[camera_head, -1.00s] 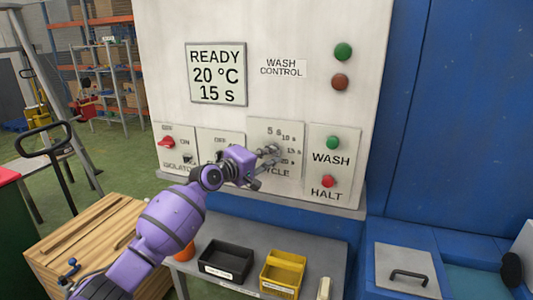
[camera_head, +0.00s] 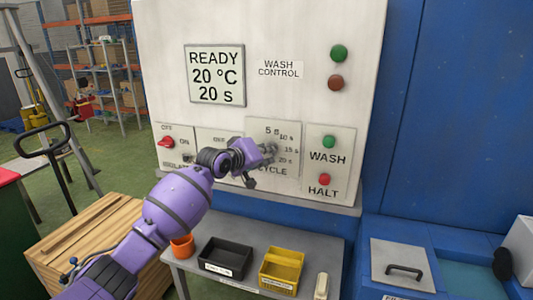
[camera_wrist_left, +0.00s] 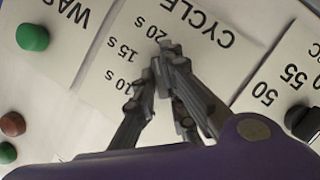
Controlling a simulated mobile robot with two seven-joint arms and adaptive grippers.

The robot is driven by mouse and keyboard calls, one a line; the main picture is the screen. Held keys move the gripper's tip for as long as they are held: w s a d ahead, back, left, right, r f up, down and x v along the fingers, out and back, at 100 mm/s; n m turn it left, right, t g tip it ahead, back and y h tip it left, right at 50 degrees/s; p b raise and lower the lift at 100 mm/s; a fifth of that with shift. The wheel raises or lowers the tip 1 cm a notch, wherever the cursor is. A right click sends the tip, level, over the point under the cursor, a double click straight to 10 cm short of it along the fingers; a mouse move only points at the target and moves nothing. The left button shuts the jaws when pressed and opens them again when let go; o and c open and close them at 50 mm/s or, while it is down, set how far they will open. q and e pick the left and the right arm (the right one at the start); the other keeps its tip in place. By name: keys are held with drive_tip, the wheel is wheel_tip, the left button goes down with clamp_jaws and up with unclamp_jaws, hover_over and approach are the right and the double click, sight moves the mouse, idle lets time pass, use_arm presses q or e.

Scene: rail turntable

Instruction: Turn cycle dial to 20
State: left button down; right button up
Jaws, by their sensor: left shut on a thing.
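The cycle panel (camera_head: 262,126) carries marks 5 s, 10 s, 15 s and 20 s. My left gripper (camera_head: 268,151) is at its front, shut on the cycle dial, which is mostly hidden behind the fingers. In the left wrist view the gripper (camera_wrist_left: 166,66) closes over the dial, with the fingertips by the 20 s mark; the 15 s and 10 s marks show beside them. The display (camera_head: 216,75) reads READY, 20 °C, 20 s. My right gripper is not in view.
Right of the dial are the green WASH button (camera_head: 329,142) and red HALT button (camera_head: 325,179). Left is the red isolator switch (camera_head: 166,142). Below, a grey table (camera_head: 205,283) holds a black bin (camera_head: 225,258), a yellow bin (camera_head: 282,270) and an orange cup (camera_head: 182,246).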

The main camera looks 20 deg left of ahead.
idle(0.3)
use_arm(q)
drive_tip(key=c, duration=1.8)
unclamp_jaws()
drive_tip(key=shift+d, duration=0.1)
drive_tip(key=v, duration=1.2)
drive_tip(key=shift+f, duration=0.1)
